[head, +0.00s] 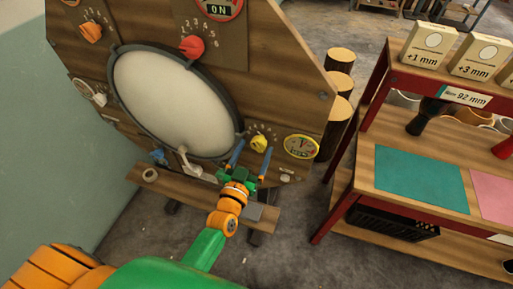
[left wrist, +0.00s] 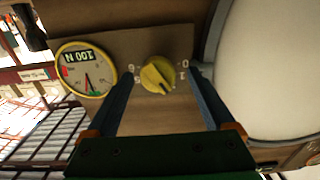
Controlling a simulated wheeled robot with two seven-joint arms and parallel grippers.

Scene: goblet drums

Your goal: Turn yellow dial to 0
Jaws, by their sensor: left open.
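The yellow dial (head: 259,143) sits on the wooden drum panel, right of the big white drumhead. It also shows in the left wrist view (left wrist: 158,74), with a dark line across its knob and small digits around it that are hard to read. My left gripper (head: 252,154) is open, its two blue fingers pointing at the panel. In the left wrist view the fingers (left wrist: 163,76) stand on either side of the dial, with clear gaps between them and the knob. My right gripper is not in view.
A yellow-rimmed gauge (head: 301,147) is right of the dial; it reads 100 N in the left wrist view (left wrist: 86,70). A red dial (head: 192,47) and an orange dial (head: 91,32) sit higher. A wooden ledge (head: 150,186) runs below. A red-framed shelf (head: 372,100) stands right.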

